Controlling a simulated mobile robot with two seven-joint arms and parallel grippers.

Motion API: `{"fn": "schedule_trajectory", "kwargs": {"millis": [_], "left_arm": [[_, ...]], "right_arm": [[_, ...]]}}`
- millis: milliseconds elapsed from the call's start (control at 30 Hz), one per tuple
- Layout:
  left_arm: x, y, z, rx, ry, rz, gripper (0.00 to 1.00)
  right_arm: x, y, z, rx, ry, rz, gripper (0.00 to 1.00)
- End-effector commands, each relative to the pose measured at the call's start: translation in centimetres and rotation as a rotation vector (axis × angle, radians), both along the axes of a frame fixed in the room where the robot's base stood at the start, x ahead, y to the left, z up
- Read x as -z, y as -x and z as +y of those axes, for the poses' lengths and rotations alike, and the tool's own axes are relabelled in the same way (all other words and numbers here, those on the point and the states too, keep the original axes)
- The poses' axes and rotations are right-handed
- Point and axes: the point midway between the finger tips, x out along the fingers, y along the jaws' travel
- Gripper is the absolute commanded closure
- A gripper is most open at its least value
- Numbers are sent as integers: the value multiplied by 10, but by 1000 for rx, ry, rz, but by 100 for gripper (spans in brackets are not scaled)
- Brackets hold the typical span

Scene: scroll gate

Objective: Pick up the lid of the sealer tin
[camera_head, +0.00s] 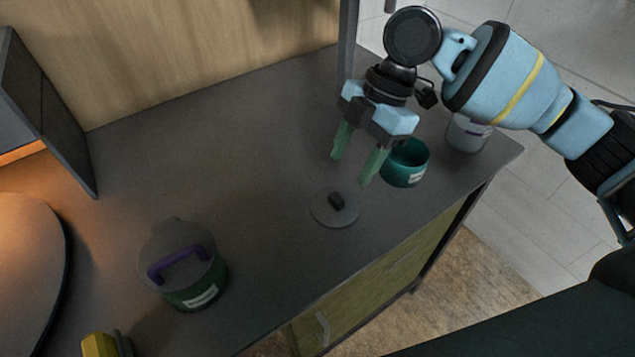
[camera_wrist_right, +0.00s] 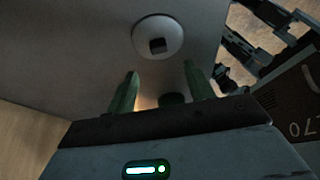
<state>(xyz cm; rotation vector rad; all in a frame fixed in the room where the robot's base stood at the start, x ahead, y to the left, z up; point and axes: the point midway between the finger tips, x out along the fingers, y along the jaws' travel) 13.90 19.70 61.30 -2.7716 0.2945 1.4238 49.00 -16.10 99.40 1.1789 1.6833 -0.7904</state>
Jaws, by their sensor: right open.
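A flat round grey lid (camera_head: 323,212) with a small dark knob (camera_head: 336,201) lies on the dark counter. It also shows in the right wrist view as a pale disc (camera_wrist_right: 158,28) with a dark square knob. My right gripper (camera_head: 358,168) is open and empty, with its green fingers above the counter, a little behind the lid and apart from it. An open teal tin (camera_head: 404,166) with a white label stands just right of the fingers. My left gripper is not in view.
A green pot (camera_head: 190,285) with a grey lid and purple handle stands at the left front. A grey container (camera_head: 467,134) stands behind the teal tin near the counter's right edge. A yellow object (camera_head: 99,344) is at the bottom left. The middle of the counter (camera_head: 240,170) is clear.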

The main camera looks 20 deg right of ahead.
Motion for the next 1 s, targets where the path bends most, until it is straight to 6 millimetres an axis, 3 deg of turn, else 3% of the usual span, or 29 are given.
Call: {"fn": "schedule_trajectory", "kwargs": {"millis": [300, 567, 767, 1000], "left_arm": [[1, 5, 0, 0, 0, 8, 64], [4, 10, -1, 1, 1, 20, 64], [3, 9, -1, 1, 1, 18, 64], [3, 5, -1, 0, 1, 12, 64]], "right_arm": [[1, 0, 1, -3, 2, -2, 47], [22, 4, 8, -4, 3, 0, 47], [27, 5, 10, -3, 2, -2, 47], [58, 12, 14, -4, 3, 0, 47]]}}
